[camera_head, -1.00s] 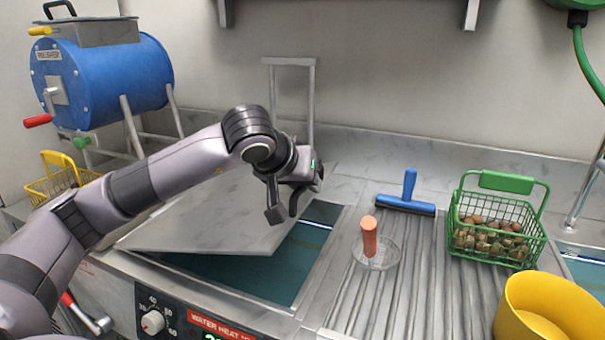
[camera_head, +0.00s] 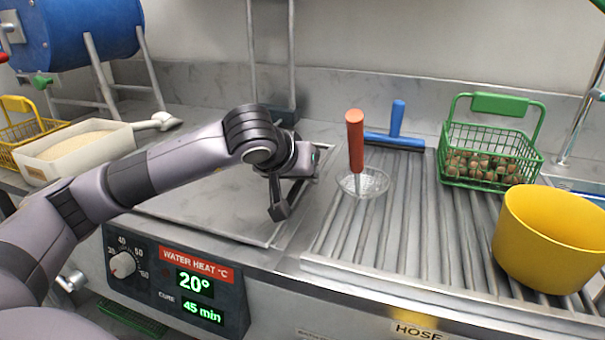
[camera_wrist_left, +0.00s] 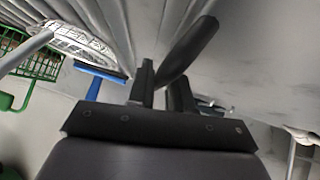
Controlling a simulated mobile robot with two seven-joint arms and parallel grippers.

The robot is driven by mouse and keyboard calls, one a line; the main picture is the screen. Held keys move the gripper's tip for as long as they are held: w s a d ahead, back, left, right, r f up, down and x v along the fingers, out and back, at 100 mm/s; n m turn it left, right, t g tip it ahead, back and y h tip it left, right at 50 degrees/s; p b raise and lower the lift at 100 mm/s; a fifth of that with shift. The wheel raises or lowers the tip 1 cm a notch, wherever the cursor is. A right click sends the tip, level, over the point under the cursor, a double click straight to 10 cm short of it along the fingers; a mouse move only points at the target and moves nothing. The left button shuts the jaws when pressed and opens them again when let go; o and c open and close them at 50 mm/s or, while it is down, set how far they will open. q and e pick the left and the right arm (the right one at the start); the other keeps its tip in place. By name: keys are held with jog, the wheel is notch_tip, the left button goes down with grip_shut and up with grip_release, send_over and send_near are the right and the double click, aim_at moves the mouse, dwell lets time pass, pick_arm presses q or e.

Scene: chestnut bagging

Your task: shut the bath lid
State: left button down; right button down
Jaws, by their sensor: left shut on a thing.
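The bath lid (camera_head: 205,208) is a flat grey metal panel. In the head view it lies about level over the bath opening, and no water shows around it. Whether its front edge is fully seated I cannot tell. My left gripper (camera_head: 279,207) is at the lid's right side, low over it. In the left wrist view the gripper (camera_wrist_left: 164,82) has its fingers close together by a dark rounded bar (camera_wrist_left: 192,48), which looks like the lid's handle. The grip itself is partly hidden. My right gripper is not in view.
A control panel (camera_head: 172,280) reads 20° and 45 min. Right of the lid, the ribbed drainboard (camera_head: 400,225) holds a red-handled skimmer (camera_head: 356,145), a blue squeegee (camera_head: 397,122), a green basket (camera_head: 490,170) of chestnuts and a yellow bucket (camera_head: 545,245). A white tray (camera_head: 75,150) stands left.

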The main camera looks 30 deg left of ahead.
pick_arm(q)
jog(key=shift+s+d+f, duration=0.2)
jog(key=shift+f, duration=0.45)
jog(key=c, duration=1.2)
grip_release()
jog(key=shift+o, duration=0.2)
jog(key=shift+a, duration=0.1)
jog(key=v, duration=0.7)
jog(key=shift+w+r+p, duration=0.1)
jog(key=shift+r+p, duration=0.2)
jog(key=shift+r, duration=0.25)
